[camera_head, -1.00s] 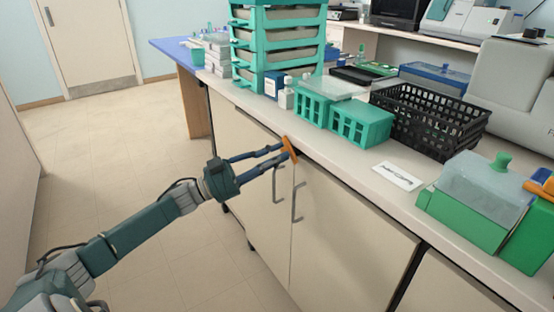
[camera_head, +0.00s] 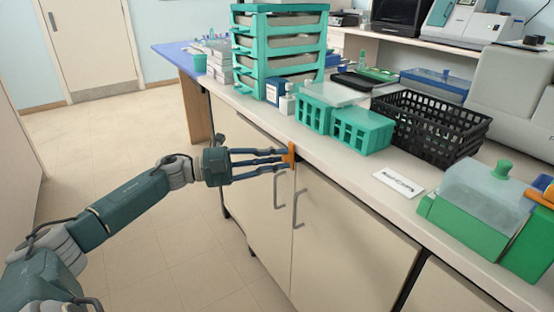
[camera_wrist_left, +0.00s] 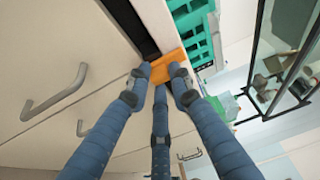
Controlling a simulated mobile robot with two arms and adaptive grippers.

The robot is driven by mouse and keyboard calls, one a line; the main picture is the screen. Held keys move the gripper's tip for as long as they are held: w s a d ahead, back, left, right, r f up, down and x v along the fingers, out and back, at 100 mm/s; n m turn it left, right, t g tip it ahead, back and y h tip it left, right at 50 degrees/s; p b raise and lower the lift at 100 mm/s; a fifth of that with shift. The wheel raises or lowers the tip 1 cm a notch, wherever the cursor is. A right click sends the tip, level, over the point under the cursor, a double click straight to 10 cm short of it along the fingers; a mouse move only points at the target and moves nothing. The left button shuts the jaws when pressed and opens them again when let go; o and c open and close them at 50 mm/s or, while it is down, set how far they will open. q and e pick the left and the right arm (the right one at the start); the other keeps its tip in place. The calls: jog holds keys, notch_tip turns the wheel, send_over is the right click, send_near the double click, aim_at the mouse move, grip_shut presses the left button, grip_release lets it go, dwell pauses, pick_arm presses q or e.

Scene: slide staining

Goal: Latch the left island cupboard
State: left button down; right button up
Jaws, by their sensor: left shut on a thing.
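The left island cupboard has two cream doors, a left door (camera_head: 250,203) and a right door (camera_head: 345,238), which look closed. Each has a metal bar handle, the left one (camera_head: 278,190) and the right one (camera_head: 297,208). The orange latch (camera_head: 291,156) sits at the top of the seam between them, just under the worktop edge. My left gripper (camera_head: 284,160) is shut on the latch. The wrist view shows the blue fingers (camera_wrist_left: 162,82) gathered against the orange latch (camera_wrist_left: 168,65). The fingers hide part of the latch. My right gripper is not in view.
On the worktop (camera_head: 340,165) stand a teal rack (camera_head: 262,52), teal baskets (camera_head: 362,131), a black crate (camera_head: 432,125) and a green-based box (camera_head: 465,222). A white label card (camera_head: 398,184) lies near the front edge. The floor (camera_head: 150,230) left of the cupboard is clear.

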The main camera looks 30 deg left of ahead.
pick_arm(q)
jog(key=shift+m, duration=0.3)
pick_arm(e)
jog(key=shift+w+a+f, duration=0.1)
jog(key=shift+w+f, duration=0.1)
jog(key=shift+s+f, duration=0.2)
pick_arm(q)
jog(key=c, duration=1.6)
grip_release()
jog(key=shift+o, duration=0.2)
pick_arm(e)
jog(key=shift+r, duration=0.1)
pick_arm(q)
jog(key=shift+a, duration=0.1)
jog(key=v, duration=1.2)
jog(key=shift+r, duration=0.15)
